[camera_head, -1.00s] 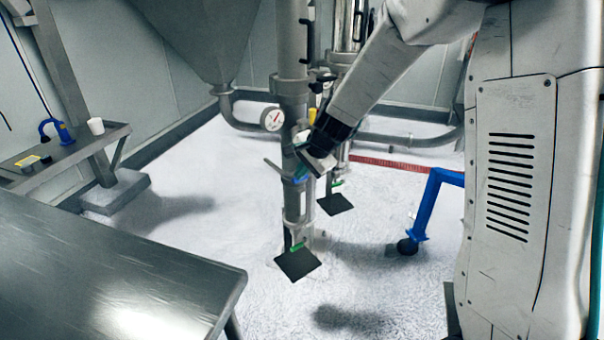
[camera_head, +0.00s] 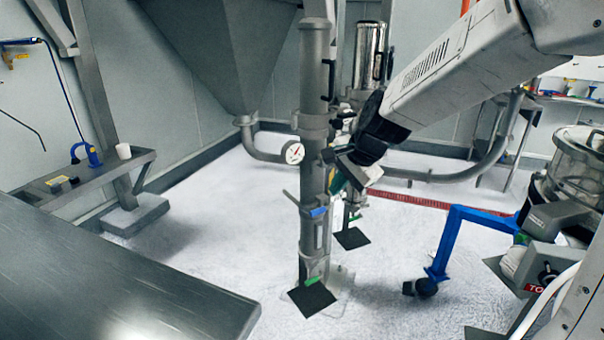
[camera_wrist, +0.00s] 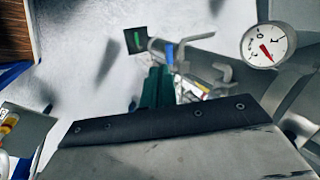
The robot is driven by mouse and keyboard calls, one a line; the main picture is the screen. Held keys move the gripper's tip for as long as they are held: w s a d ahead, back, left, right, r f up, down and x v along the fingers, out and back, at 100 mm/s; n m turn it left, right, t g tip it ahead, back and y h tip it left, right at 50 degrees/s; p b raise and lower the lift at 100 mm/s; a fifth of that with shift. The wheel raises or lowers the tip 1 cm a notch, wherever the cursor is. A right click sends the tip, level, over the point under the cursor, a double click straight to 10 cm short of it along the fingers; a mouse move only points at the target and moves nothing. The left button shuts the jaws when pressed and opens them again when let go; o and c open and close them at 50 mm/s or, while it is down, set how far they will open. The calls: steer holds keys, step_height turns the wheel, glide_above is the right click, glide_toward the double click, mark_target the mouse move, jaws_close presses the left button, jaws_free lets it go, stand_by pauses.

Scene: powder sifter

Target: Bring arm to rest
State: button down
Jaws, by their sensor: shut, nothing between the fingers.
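My arm reaches in from the upper right in the head view and slopes down to the left. My gripper (camera_head: 338,183) is at its lower end, in front of the steel pipes and partly blended with them. In the wrist view its dark green fingers (camera_wrist: 157,86) are together, with nothing seen between them. A vertical steel pipe (camera_head: 314,150) stands just left of the gripper. I cannot tell if they touch.
A round gauge (camera_head: 293,152) sits on the pipework and also shows in the wrist view (camera_wrist: 268,45). A metal table (camera_head: 120,290) fills the lower left. A blue wheeled frame (camera_head: 447,245) and a machine with a clear lid (camera_head: 582,160) stand at right. White floor lies between.

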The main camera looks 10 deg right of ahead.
steer(key=s+d+r+n+g+h, duration=0.1)
steer(key=s+n, duration=0.5)
steer(key=s, duration=0.9)
steer(key=s+d+r+n+g+h, duration=0.1)
steer(key=s+n, duration=0.5)
steer(key=s, duration=0.9)
steer(key=shift+s+d+r+g+h, duration=0.3)
steer(key=shift+d+r+g+h, duration=0.15)
steer(key=shift+r+g, duration=0.35)
